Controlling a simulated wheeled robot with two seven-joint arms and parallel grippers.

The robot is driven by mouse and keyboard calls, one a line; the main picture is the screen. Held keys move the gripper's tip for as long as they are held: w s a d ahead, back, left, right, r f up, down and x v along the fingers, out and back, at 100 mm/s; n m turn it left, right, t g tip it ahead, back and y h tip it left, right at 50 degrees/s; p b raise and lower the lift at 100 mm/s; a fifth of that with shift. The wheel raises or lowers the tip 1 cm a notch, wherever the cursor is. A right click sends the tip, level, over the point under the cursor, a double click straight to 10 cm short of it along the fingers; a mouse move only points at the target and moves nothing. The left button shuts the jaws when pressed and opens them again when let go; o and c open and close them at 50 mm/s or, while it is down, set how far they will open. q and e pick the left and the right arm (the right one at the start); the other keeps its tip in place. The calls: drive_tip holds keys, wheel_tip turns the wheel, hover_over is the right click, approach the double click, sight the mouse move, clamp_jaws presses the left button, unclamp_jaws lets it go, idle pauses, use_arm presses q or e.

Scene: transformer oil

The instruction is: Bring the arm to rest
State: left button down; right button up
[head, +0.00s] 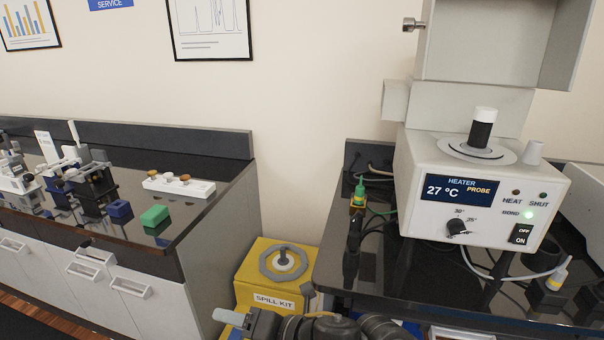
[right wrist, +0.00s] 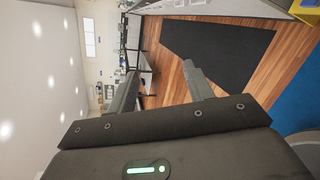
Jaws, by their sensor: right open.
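My right arm lies along the bottom edge of the head view. Its gripper (head: 230,317) is at the bottom centre, in front of the yellow spill kit box (head: 268,300). In the right wrist view the gripper (right wrist: 162,80) has its two fingers apart, with nothing between them. It is clear of both benches as far as I can see. My left gripper is not in either view.
The heater (head: 478,190) stands on the right dark bench (head: 385,285), with cables beside it. The left bench (head: 215,205) carries a white rack (head: 180,187), a green block (head: 155,215) and a blue block (head: 119,210). A dark mat (right wrist: 215,50) lies on the wooden floor.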

drive_tip(key=d+f+m+t+h, duration=0.2)
drive_tip(key=d+f+m+h, duration=0.3)
drive_tip(key=d+m, duration=0.45)
drive_tip(key=d+f+m+t+h, duration=0.2)
drive_tip(key=d+f+m+h, duration=0.1)
drive_tip(key=d+f+m, duration=0.55)
drive_tip(key=s+d+f+m+g+h, duration=0.3)
drive_tip(key=s+d+f+m, duration=0.2)
drive_tip(key=s+d+m, duration=0.35)
drive_tip(key=s+d+f+m+g+h, duration=0.2)
drive_tip(key=s+d+f+m+g, duration=0.15)
drive_tip(key=s+d+m, duration=0.55)
wheel_tip(320, 180, down, 26)
drive_tip(key=s+n+g, duration=0.1)
drive_tip(key=s, duration=0.2)
drive_tip(key=s+d+f, duration=0.2)
drive_tip(key=s+f, duration=0.6)
drive_tip(key=s+d+f+g, duration=0.1)
drive_tip(key=s+f, duration=0.7)
drive_tip(key=shift+s+d+f+h, duration=0.3)
drive_tip(key=shift+d+h, duration=0.05)
drive_tip(key=shift+h, duration=0.05)
